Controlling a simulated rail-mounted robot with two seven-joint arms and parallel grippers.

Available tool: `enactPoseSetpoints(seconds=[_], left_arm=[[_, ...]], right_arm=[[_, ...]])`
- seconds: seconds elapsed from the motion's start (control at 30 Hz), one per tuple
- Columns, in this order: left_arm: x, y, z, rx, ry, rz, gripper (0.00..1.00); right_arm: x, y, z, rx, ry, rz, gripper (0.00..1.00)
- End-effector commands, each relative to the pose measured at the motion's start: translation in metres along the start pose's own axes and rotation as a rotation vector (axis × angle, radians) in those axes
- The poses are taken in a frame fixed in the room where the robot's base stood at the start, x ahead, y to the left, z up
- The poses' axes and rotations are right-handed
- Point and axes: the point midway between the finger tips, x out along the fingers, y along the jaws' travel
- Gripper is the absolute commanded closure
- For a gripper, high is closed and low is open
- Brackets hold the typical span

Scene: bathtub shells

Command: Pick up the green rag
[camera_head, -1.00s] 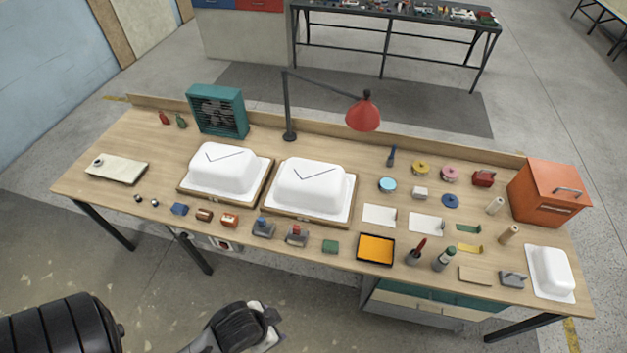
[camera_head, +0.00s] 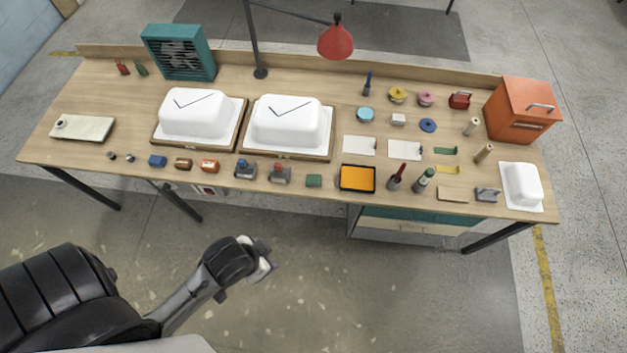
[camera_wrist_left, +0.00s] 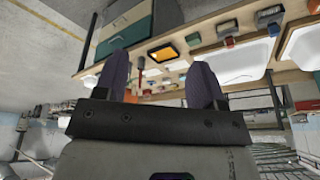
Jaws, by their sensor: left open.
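The green rag (camera_head: 314,180) is a small folded dark green pad lying near the front edge of the workbench (camera_head: 100,162), just left of the orange tray (camera_head: 357,178). In the left wrist view the green rag (camera_wrist_left: 194,41) shows small beyond the fingers, beside the orange tray. My left gripper (camera_head: 266,262) is out in front of the bench, below and left of the rag, well apart from it. In the left wrist view my left gripper (camera_wrist_left: 160,82) has its two fingers spread with nothing between them. My right gripper is not in view.
Left of the rag stand a red-topped tool (camera_head: 280,173) and a blue-topped one (camera_head: 245,169). Right of the tray are a red-handled tool (camera_head: 397,178) and a green bottle (camera_head: 423,181). Two white tub shells (camera_head: 195,114) (camera_head: 288,122) sit behind. The floor before the bench is clear.

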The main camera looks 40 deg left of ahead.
Motion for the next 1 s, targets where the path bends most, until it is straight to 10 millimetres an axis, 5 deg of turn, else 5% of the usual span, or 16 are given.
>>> enactPoseSetpoints(seconds=[0.37,0.67,0.77,1.0], left_arm=[[0.000,0.002,0.000,-0.007,0.001,0.006,0.00],[0.006,0.001,-0.009,-0.008,0.025,0.002,0.00],[0.015,-0.004,-0.035,-0.006,0.095,-0.011,0.00],[0.022,-0.035,-0.146,0.076,0.400,-0.115,0.00]], right_arm=[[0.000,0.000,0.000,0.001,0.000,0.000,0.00],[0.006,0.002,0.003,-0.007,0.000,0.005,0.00],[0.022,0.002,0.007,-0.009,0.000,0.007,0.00],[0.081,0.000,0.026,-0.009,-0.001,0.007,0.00]])
